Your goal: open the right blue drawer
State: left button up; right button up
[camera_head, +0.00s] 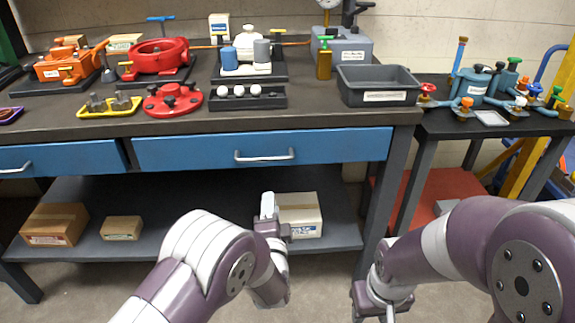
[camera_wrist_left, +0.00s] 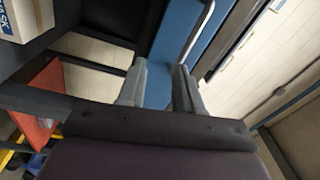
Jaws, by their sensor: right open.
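The right blue drawer (camera_head: 260,149) is shut, flush under the workbench top, with a silver bar handle (camera_head: 264,156) at its middle. My left gripper (camera_head: 268,205) is below and in front of that drawer, apart from the handle. In the left wrist view its two fingers (camera_wrist_left: 160,68) stand apart with nothing between them. The blue drawer front (camera_wrist_left: 173,50) and its handle (camera_wrist_left: 199,36) show beyond the fingertips, a little to the right. My right gripper (camera_head: 378,305) is low at the bottom edge, right of the drawer, open; its fingertips are partly cut off.
The left blue drawer (camera_head: 60,157) is shut. The bench top (camera_head: 320,118) holds motor parts and a grey bin (camera_head: 378,86). A lower shelf (camera_head: 180,190) holds cardboard boxes, one (camera_head: 300,214) beside my left gripper. A side table (camera_head: 445,122) stands right.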

aim_at(263, 160)
pick_arm(q)
jog(key=shift+m+t+y, duration=0.3)
jog(key=shift+m+t, duration=0.5)
jog(key=shift+m, duration=0.1)
jog(key=w+r+b, duration=0.1)
jog(key=w, duration=0.3)
jog(key=w+a+r, duration=0.1)
jog(key=w+r, duration=0.1)
jog(key=w, duration=0.2)
jog(key=w+r+b, duration=0.1)
jog(key=w+r, duration=0.1)
jog(key=w, duration=0.1)
jog(key=shift+w+a+r+b, duration=0.15)
jog(key=shift+w+r+b, duration=0.15)
jog(key=shift+w, duration=0.1)
pick_arm(e)
jog(key=shift+s+a+f, duration=0.15)
jog(key=shift+f, duration=0.4)
jog(key=shift+s+a+f, duration=0.1)
jog(key=shift+s+f, duration=0.05)
jog(key=shift+f, duration=0.35)
pick_arm(q)
grip_shut()
